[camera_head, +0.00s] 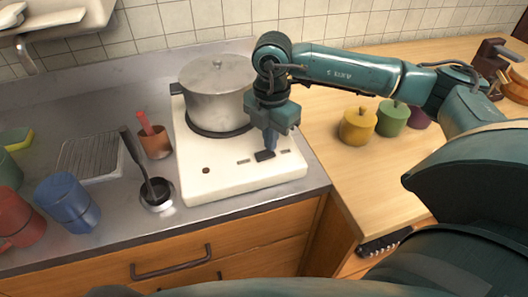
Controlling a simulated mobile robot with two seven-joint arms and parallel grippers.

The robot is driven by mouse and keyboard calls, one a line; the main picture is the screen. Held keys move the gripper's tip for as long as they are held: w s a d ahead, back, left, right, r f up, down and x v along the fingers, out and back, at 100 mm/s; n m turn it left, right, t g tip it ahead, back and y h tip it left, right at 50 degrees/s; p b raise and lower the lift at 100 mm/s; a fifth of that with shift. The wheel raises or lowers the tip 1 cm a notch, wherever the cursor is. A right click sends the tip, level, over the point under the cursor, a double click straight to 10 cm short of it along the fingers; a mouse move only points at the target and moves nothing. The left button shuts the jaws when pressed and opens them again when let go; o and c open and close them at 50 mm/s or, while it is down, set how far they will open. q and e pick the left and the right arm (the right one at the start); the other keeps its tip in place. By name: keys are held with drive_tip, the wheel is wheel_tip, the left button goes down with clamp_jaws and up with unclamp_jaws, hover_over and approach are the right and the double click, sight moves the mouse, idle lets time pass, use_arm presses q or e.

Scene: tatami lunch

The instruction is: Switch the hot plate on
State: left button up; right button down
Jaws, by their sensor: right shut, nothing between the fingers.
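The white hot plate (227,184) lies on the grey counter with a lidded metal pot (215,92) on its dark round burner. A black switch (264,156) is on its front part, between small dark marks. A dark red round spot (206,170) is further left on the same face. My right gripper (270,152) is shut and empty and points down. Its fingertips are at the black switch; I cannot tell whether they touch it. The gripper hides part of the plate behind it. My left gripper is not in view.
A dark ladle in a small metal holder (157,203) and a brown cup (155,147) stand left of the plate. Blue (66,203) and red (18,222) mugs are further left.

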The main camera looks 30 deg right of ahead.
drive_tip(key=shift+f+b, duration=0.7)
drive_tip(key=shift+f, duration=0.2)
drive_tip(key=shift+r, duration=0.2)
drive_tip(key=shift+r+p, duration=2.5)
drive_tip(key=shift+r, duration=0.95)
drive_tip(key=shift+f, duration=0.1)
